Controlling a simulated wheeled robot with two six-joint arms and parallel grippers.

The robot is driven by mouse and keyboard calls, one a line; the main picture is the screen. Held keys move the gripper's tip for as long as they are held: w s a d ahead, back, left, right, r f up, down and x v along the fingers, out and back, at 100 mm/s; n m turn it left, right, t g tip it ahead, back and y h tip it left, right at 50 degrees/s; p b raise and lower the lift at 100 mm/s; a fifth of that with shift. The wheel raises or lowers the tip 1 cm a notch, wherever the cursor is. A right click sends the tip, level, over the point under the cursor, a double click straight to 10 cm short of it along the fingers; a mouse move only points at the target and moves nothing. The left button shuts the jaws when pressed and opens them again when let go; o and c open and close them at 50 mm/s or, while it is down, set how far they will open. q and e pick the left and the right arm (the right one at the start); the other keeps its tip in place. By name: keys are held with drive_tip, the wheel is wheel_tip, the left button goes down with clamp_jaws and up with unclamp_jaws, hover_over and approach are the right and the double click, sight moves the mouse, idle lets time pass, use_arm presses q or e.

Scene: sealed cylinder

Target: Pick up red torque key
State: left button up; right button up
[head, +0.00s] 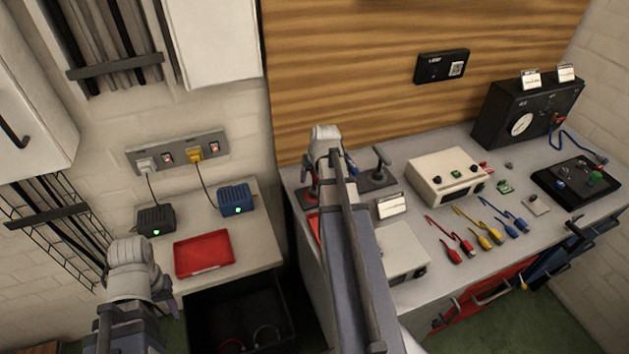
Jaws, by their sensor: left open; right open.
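A red upright piece (309,178), which looks like the red torque key, stands near the left end of the workbench, partly hidden behind my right arm. My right gripper (325,140) is over that end of the bench, just beside the red piece in the picture. It is open, and I cannot tell whether it touches the piece. A dark T-handled key (380,162) stands on a dark base to the right. A bit of blue shows between them, mostly hidden. My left gripper (131,262) is open and empty, in front of the left side table.
The side table holds a red tray (202,254), a black adapter (156,220) and a blue adapter (237,200). On the workbench (415,205) are a beige instrument (447,176), coloured leads (483,226) and a black meter box (522,112). A dark open bin (235,315) is below the side table.

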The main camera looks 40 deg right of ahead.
clamp_jaws()
idle(0.3)
idle(1.0)
